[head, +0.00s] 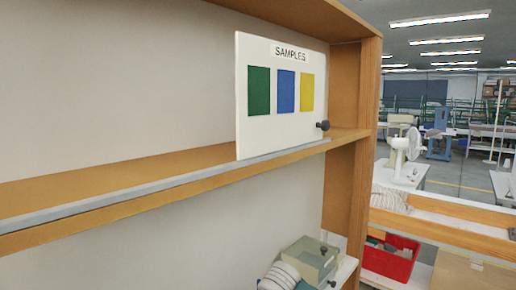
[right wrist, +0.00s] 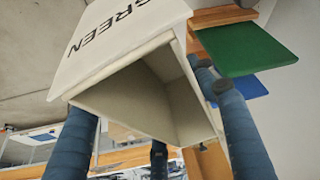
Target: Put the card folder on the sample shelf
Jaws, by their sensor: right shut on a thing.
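A white, open-ended folder (right wrist: 110,62) with the word GREEN on its face fills the middle of the right wrist view. I take it for the card folder; its hollow end faces the camera. My right gripper (right wrist: 155,105) is shut on it, with blue fingers along its sides. The wooden shelf (head: 130,168) runs across the head view with a grey strip along its front edge. A white board (head: 262,130) reading SAMPLES, with green, blue and yellow patches, stands at that edge. Neither gripper nor the folder shows in the head view.
A green panel (right wrist: 250,48) and a blue panel (right wrist: 248,87) lie right of the folder in the wrist view. Below the shelf are a grey-green box (head: 310,262) and a red bin (head: 392,260). The shelf left of the board looks clear.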

